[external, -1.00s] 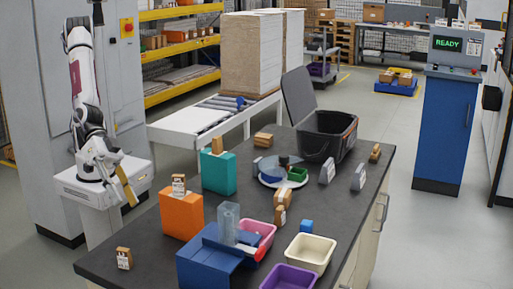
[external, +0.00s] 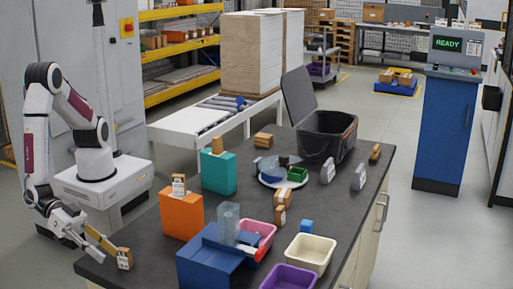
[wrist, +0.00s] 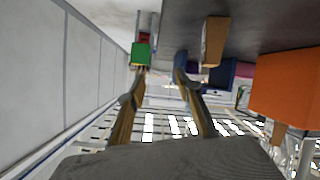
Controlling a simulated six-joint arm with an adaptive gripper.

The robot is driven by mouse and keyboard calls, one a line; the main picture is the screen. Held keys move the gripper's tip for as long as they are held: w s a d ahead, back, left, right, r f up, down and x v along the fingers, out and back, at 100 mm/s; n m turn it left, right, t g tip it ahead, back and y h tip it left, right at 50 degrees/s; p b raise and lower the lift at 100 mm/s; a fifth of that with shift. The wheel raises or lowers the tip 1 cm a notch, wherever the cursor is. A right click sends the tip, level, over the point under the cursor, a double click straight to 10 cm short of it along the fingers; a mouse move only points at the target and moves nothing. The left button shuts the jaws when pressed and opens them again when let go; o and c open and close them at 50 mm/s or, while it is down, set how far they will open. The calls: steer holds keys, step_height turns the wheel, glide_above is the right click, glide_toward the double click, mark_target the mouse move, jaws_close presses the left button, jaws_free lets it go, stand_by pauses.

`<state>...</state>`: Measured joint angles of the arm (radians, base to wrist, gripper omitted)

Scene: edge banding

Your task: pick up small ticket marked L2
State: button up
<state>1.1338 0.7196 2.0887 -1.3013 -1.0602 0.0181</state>
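Small wooden blocks with white printed labels stand around the dark table; the print is too small to read, so I cannot tell which is L2. One labelled block (external: 124,258) stands at the table's near left corner. My gripper (external: 104,245) is low at the table's left edge, with its fingers reaching close to that block. In the wrist view my gripper (wrist: 160,70) is open, with nothing clearly between its fingers. A wooden block (wrist: 213,40) shows just right of the fingers. Another labelled block (external: 179,185) is on the orange box, and one (external: 280,215) is near mid-table.
The orange box (external: 182,217) stands right of my gripper and shows at right in the wrist view (wrist: 290,88). A blue stand (external: 208,262), pink bin (external: 262,232), cream bin (external: 311,253) and purple bin (external: 289,279) are along the front. The table (external: 160,245) is bare between corner block and orange box.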

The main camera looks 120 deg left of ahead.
mark_target(125, 258)
steer(key=s+f, duration=0.1)
steer(key=s+f+t+y, duration=0.1)
steer(key=s, duration=0.1)
steer(key=s+f+y, duration=0.1)
steer(key=shift+s+a+f+t, duration=0.15)
steer(key=shift+a+f+t, duration=0.15)
steer(key=shift+a, duration=0.1)
steer(key=s+a, duration=0.1)
steer(key=s+a+f+t+y, duration=0.1)
steer(key=s, duration=0.1)
steer(key=s+a+t+y, duration=0.1)
steer(key=shift+s+f+m, duration=0.2)
steer(key=shift+f+m, duration=0.05)
steer(key=shift+m, duration=0.15)
steer(key=shift+s+a, duration=0.15)
steer(key=shift+s, duration=0.15)
steer(key=shift+x, duration=1.3)
steer(key=shift+w+a+r, duration=0.1)
steer(key=shift+w+r, duration=0.05)
steer(key=shift+r+x, duration=0.15)
steer(key=shift+x, duration=0.55)
steer(key=shift+r+x, duration=0.15)
steer(key=shift+x, duration=1.55)
steer(key=shift+a, duration=0.1)
steer(key=shift+c, duration=0.3)
